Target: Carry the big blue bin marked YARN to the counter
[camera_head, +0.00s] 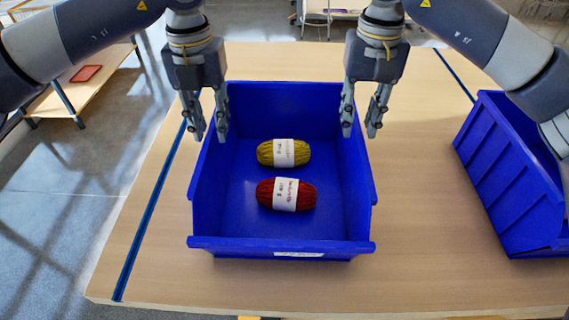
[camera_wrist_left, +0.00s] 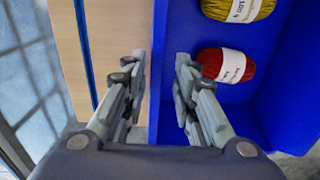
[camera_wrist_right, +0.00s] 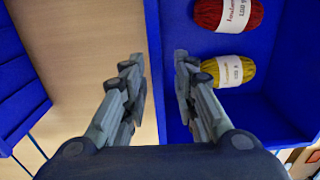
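A big blue bin (camera_head: 280,228) stands on a wooden table, with a white label on its front whose text is too small to read. A yellow-green yarn skein (camera_head: 267,153) and a red one (camera_head: 307,195) lie inside. My left gripper (camera_head: 208,132) is open at the bin's left wall. In the left wrist view my fingers (camera_wrist_left: 158,80) are apart on either side of that wall (camera_wrist_left: 157,60). My right gripper (camera_head: 360,132) is open at the right wall. The right wrist view shows its fingers (camera_wrist_right: 156,80) likewise astride the wall (camera_wrist_right: 154,45). Neither grips anything.
A second blue bin (camera_head: 505,180) stands on the right of the same table (camera_head: 420,240). Bare tabletop lies between the bins. A blue stripe (camera_head: 150,218) runs along the table's left side. A low wooden bench with a red tray (camera_head: 86,73) stands at the far left.

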